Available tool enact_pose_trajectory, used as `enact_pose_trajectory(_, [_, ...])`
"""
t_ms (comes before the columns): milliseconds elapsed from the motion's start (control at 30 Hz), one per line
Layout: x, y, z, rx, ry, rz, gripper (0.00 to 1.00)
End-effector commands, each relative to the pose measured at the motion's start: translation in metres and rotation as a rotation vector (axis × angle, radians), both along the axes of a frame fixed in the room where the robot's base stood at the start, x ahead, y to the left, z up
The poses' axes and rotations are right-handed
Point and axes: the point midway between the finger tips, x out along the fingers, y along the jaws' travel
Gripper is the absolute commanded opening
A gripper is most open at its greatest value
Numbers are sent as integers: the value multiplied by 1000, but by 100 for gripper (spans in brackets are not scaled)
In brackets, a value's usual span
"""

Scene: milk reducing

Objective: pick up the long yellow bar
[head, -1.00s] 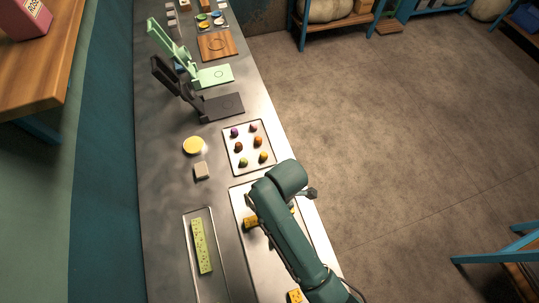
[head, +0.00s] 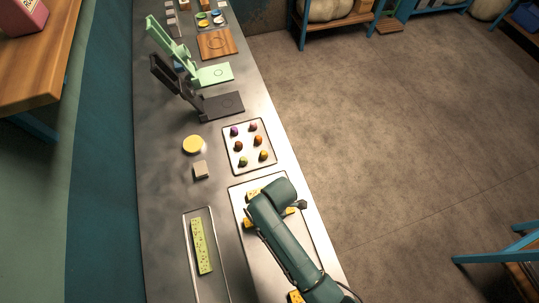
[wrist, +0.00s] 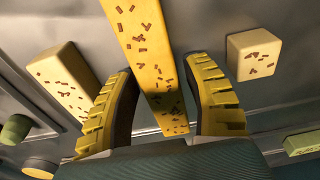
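In the wrist view the long yellow bar (wrist: 150,50), speckled with brown flecks, runs from the top edge down between the fingers of my gripper (wrist: 160,68). The gripper is open, with a finger on each side of the bar and a visible gap on both sides. I cannot tell whether the fingertips are level with the bar or above it.
Shorter yellow blocks flank the bar in the wrist view, left (wrist: 66,80) and right (wrist: 254,55). In the head view, a pale green speckled bar (head: 202,246) lies in a narrow tray (head: 222,270). A tray of small coloured balls (head: 249,147) stands beyond the large tray.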

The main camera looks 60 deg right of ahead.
Motion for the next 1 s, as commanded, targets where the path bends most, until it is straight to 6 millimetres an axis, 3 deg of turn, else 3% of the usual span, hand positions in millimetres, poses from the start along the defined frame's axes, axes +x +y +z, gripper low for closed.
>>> enact_pose_trajectory(33, [0, 0, 0, 0, 0, 0, 38])
enact_pose_trajectory(233, [0, 0, 0, 0, 0, 0, 0])
enact_pose_trajectory(667, [0, 0, 3, 0, -1, 0, 0])
enact_pose_trajectory(767, [1, -1, 19, -2, -5, -1, 0])
enact_pose_trajectory(1000, [1, -1, 76, -3, -6, 0, 0])
